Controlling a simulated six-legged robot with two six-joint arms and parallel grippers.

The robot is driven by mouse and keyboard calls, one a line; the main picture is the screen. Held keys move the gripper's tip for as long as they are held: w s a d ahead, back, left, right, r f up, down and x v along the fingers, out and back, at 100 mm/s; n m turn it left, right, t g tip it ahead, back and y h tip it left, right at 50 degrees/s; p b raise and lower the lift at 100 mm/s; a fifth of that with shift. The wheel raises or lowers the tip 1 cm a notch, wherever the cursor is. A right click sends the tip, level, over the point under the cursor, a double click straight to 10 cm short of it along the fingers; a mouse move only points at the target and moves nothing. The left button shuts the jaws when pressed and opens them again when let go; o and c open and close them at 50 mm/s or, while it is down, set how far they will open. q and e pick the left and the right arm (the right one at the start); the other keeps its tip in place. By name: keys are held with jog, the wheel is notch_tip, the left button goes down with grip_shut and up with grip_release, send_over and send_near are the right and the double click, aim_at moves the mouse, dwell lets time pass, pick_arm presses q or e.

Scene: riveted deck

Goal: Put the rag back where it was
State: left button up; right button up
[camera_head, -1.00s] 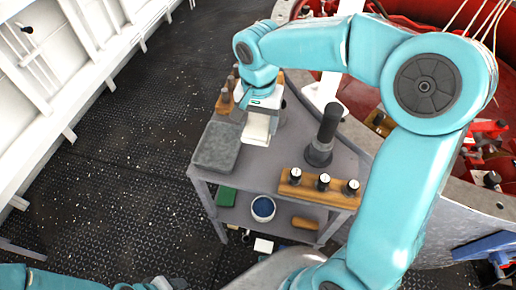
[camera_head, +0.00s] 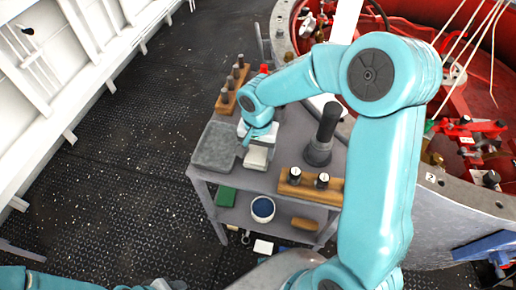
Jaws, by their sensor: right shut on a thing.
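My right gripper (camera_head: 260,143) reaches over the grey cart and is shut on a pale, off-white piece that looks like the rag (camera_head: 256,158). The rag is low over the cart top (camera_head: 275,182), just right of a dark grey slab (camera_head: 215,146). I cannot tell whether the rag touches the cart top. The fingertips are mostly hidden by the gripper body and the rag. My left gripper (camera_head: 165,285) shows only in part at the bottom edge, away from the cart, and its jaws cannot be made out.
A wooden rack with pegs (camera_head: 232,88) stands at the cart's far left corner. A black upright tool (camera_head: 322,136) and a wooden block with dials (camera_head: 310,187) stand right of the rag. The lower shelf holds a blue-topped tub (camera_head: 263,208) and a green box (camera_head: 225,196).

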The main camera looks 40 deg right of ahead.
aim_at(258, 153)
jog(key=shift+f, duration=0.2)
jog(key=o, duration=1)
notch_tip(258, 153, up, 12)
jog(key=shift+r+p, duration=0.25)
jog(key=shift+p, duration=0.1)
